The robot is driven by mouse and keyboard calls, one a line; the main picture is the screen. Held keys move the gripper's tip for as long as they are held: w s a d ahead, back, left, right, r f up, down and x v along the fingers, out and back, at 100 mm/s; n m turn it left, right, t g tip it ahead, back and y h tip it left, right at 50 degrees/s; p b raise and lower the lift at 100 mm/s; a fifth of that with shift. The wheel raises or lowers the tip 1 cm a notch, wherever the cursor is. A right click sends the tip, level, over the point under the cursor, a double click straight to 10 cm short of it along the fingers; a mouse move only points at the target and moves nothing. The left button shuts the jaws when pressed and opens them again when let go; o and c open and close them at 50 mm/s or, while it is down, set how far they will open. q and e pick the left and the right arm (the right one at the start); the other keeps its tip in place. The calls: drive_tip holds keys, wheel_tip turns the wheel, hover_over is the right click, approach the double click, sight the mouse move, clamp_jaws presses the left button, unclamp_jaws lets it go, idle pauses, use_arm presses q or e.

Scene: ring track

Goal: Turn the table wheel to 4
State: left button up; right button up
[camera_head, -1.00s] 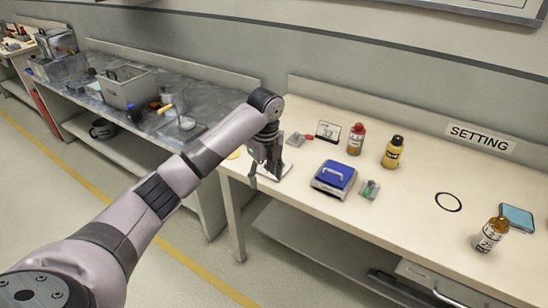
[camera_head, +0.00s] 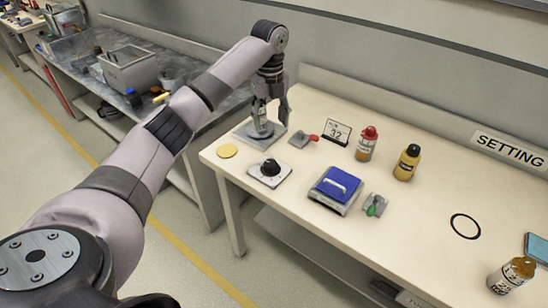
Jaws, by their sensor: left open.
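A black round knob (camera_head: 270,167) sits on a pale square plate (camera_head: 257,177) near the table's left front edge. It looks like the table wheel; its marks and setting are too small to read. My left gripper (camera_head: 271,121) is open, pointing down behind the knob and apart from it. Its fingers are at a small clear container (camera_head: 259,127) on a grey square base (camera_head: 241,134); I cannot tell whether they touch it. My right gripper is not in view.
A yellow disc (camera_head: 227,151), a card reading 32 (camera_head: 337,132), a blue-topped box (camera_head: 335,186), a red-capped bottle (camera_head: 366,145) and a yellow bottle (camera_head: 406,163) stand around. A black ring (camera_head: 465,226) lies to the right, with bare table (camera_head: 420,215) beside it.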

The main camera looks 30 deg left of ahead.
use_arm(q)
hover_over(270, 162)
wheel_tip(270, 162, down, 5)
wheel_tip(270, 162, down, 10)
drive_tip(key=shift+s+d+r+p, duration=0.1)
drive_tip(key=shift+r+p, duration=0.05)
drive_tip(key=shift+p, duration=0.5)
drive_tip(key=shift+f, duration=0.55)
drive_tip(key=shift+c, duration=0.4)
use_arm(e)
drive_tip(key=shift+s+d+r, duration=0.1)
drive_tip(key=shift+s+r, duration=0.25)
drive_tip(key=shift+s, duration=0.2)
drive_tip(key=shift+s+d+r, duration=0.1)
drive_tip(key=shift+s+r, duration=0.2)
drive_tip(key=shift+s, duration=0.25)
use_arm(q)
drive_tip(key=c, duration=1.1)
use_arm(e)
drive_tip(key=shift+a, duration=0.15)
